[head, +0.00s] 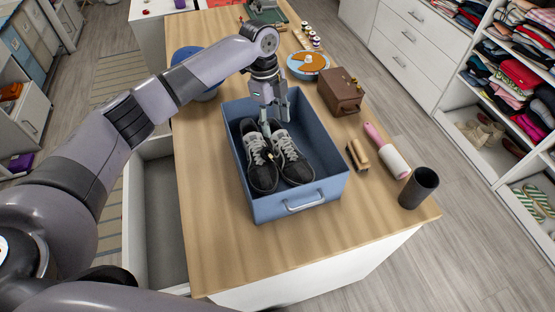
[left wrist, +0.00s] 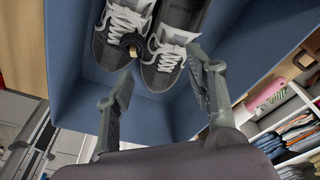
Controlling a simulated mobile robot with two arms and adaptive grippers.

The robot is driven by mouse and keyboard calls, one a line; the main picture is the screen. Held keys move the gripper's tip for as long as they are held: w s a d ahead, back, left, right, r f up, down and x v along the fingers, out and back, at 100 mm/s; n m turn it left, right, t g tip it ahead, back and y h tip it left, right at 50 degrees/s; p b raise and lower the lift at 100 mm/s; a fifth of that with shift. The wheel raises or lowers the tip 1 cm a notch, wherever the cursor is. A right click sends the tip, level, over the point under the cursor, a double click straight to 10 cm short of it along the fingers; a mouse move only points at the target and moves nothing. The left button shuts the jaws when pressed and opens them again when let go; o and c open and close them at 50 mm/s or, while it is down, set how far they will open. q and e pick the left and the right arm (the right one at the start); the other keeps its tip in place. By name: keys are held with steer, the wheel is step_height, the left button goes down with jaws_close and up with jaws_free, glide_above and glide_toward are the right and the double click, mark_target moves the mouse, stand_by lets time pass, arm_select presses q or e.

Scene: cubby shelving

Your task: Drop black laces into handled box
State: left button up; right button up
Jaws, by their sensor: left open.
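The handled box (head: 303,203) is a blue open box on the wooden counter, with a metal handle on its near side. It also shows in the left wrist view (left wrist: 75,95). A pair of black-and-grey sneakers (head: 263,172) with light laces stands inside it. A small black coil with a tan band, apparently the black laces (left wrist: 131,40), lies on the sneakers, between their lace areas. My right gripper is not in view.
Right of the box are a brown case (head: 341,92), a wooden brush (head: 357,154), a pink-handled lint roller (head: 390,155) and a dark cup (head: 419,188). A blue round object (head: 190,58) sits behind my arm. The counter's near left part is clear.

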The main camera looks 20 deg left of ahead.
arm_select(q)
steer(key=r, duration=0.4)
steer(key=a+r, duration=0.1)
steer(key=r, duration=0.6)
steer(key=shift+w+a+r, duration=0.25)
steer(key=shift+a+r, duration=0.1)
steer(key=shift+r, duration=0.05)
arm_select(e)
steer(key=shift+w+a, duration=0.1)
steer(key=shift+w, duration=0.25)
